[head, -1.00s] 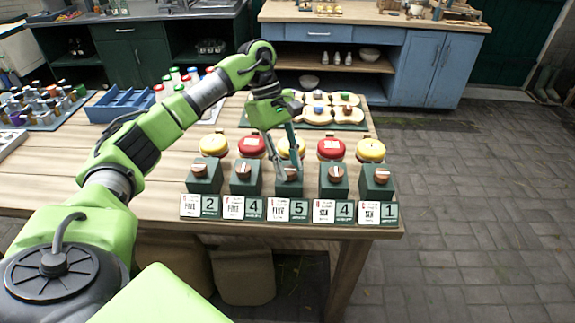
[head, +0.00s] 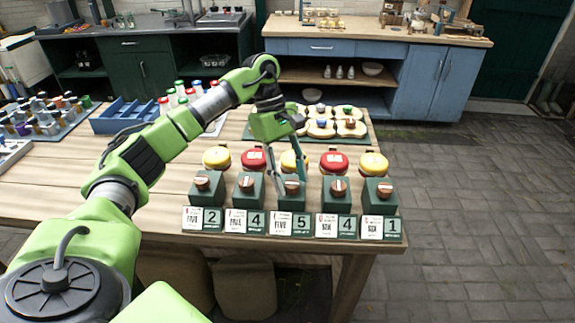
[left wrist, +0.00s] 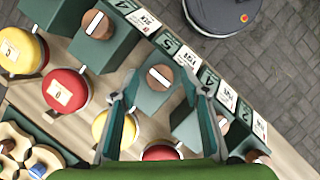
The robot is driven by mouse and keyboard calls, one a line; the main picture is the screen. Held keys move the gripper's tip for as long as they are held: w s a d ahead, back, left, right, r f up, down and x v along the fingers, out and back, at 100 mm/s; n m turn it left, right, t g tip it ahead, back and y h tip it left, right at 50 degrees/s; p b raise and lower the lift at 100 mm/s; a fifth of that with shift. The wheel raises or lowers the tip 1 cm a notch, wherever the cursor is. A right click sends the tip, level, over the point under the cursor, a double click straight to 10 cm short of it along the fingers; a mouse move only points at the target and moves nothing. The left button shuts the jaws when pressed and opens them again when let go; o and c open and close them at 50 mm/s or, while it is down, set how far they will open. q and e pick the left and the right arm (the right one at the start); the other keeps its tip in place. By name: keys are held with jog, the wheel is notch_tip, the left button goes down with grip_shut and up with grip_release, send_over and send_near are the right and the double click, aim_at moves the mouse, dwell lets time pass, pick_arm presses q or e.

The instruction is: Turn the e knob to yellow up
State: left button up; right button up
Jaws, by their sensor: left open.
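Several copper-coloured knobs, each with a pale bar across it, sit on dark green blocks in a row along the table's front edge. No knob can be picked out as the "e" one by a readable letter. The middle knob (head: 292,187), above a card marked 5 (head: 302,224), also shows in the left wrist view (left wrist: 160,77). My left gripper (head: 288,181) is open over this middle knob. In the left wrist view its fingers stand apart, either side of the middle block's near part; contact cannot be told. My right gripper is not in view.
Jars with yellow lids (head: 217,157) and red lids (head: 254,158) alternate close behind the blocks. Neighbouring knobs (head: 246,184) and (head: 338,188) stand close on either side. A blue divided tray (head: 125,115) lies at the left; a board with cream pieces (head: 322,128) lies behind.

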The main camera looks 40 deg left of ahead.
pick_arm(q)
jog(key=v, duration=1.1)
jog(key=shift+a+r, duration=0.2)
jog(key=shift+r, duration=0.15)
